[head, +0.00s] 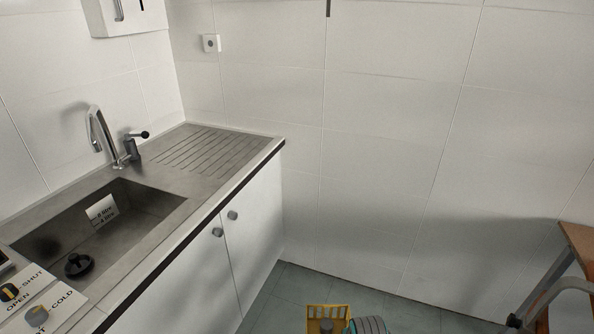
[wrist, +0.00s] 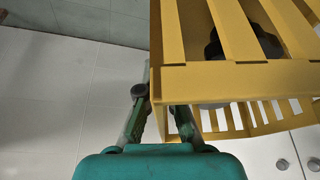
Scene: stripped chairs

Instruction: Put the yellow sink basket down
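The yellow sink basket (head: 328,312) shows at the bottom edge of the head view, cut off by the frame, in front of the floor. In the wrist view the slatted basket (wrist: 205,80) fills the upper right. My gripper (wrist: 163,105) has its green fingers on either side of the basket's near edge and appears shut on it. The right finger is partly hidden by the basket. A dark lobed knob (wrist: 268,42) shows through the slats, with a grey rounded part below it.
A counter has a sink (head: 150,205) with a black plug (head: 78,264), a tap (head: 110,140) and a bare ribbed drainboard (head: 205,150). Labelled knobs (head: 38,298) sit at the near left. A stepladder (head: 560,285) stands at the right. Some grey-green floor (head: 275,295) is clear.

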